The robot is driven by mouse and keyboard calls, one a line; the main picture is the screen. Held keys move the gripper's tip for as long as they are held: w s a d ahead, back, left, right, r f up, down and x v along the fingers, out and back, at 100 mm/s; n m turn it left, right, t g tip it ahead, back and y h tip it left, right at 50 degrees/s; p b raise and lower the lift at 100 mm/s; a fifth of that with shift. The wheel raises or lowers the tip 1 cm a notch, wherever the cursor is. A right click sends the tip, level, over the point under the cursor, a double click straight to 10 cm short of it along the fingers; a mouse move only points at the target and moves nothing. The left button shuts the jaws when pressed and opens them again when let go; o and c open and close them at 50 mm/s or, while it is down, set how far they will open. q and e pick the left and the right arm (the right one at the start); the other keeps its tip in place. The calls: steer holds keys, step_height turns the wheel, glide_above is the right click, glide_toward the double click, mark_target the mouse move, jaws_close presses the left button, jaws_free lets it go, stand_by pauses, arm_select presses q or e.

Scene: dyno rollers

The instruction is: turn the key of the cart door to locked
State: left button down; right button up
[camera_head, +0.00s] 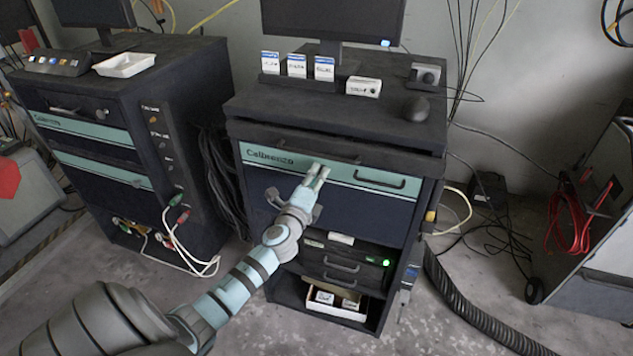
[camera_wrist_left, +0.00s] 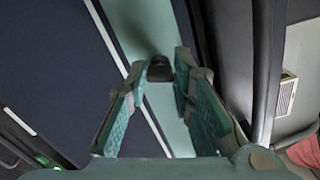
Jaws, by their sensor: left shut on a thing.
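The cart (camera_head: 335,130) is dark, with a teal strip (camera_head: 262,155) across its front and a dark blue door panel (camera_head: 345,205) below. My left gripper (camera_head: 318,172) reaches the teal strip near its middle and hides what it holds in the head view. In the left wrist view, my left gripper (camera_wrist_left: 162,70) has its fingertips closed on a small dark key (camera_wrist_left: 159,69) against the teal strip (camera_wrist_left: 148,30). The key's exact angle is hard to tell. My right gripper is in neither view.
A handle (camera_head: 380,179) sits on the strip to the right of my gripper. A monitor, small boxes (camera_head: 297,66) and a mouse (camera_head: 416,108) are on the cart top. A second cart (camera_head: 100,130) stands left. A black hose (camera_head: 470,305) lies on the floor at right.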

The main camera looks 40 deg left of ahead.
arm_select(q)
steer(key=shift+f+n+b, duration=0.1)
steer(key=shift+n+b, duration=0.65)
steer(key=shift+n, duration=1.05)
steer(key=c, duration=1.4)
jaws_free()
steer(key=v, duration=1.2)
